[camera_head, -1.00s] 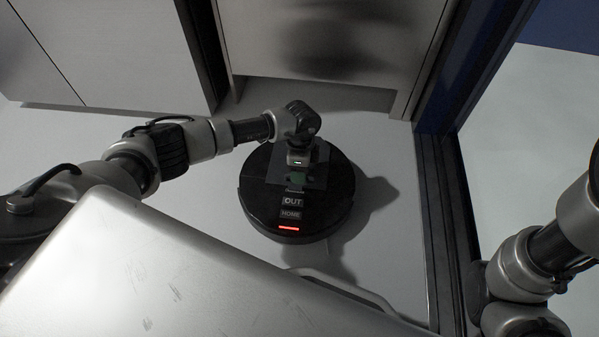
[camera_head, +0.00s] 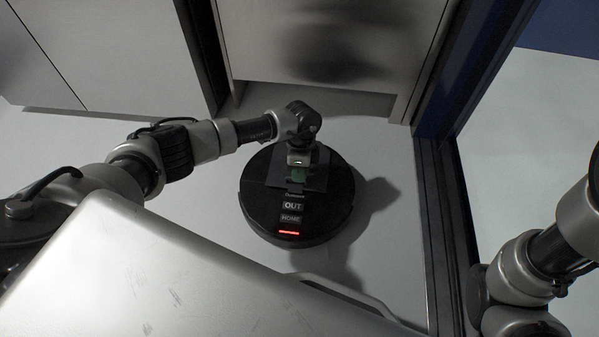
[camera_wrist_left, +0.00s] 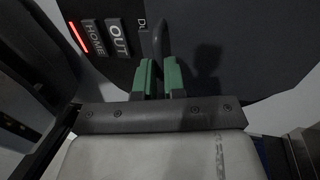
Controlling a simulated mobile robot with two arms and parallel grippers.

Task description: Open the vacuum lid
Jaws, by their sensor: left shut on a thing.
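The robot vacuum (camera_head: 256,207) is a round black disc on the floor, with OUT and HOME labels and a red light strip. Its lid (camera_head: 319,181) is a dark grey panel on top; I cannot tell whether it is tilted. My left gripper (camera_head: 297,177) comes down over the lid from behind. In the left wrist view its green fingertips (camera_wrist_left: 158,76) are shut on a dark curved lid handle (camera_wrist_left: 160,38). The vacuum's top (camera_wrist_left: 112,72) fills much of that view. My right arm shows at the right edge, but its gripper is out of view.
A pale cabinet front (camera_head: 335,40) stands close behind the vacuum, with more cabinet panels (camera_head: 110,50) at the left. A dark door frame (camera_head: 437,215) runs along the right. Pale floor (camera_head: 395,220) is clear between the vacuum and the frame.

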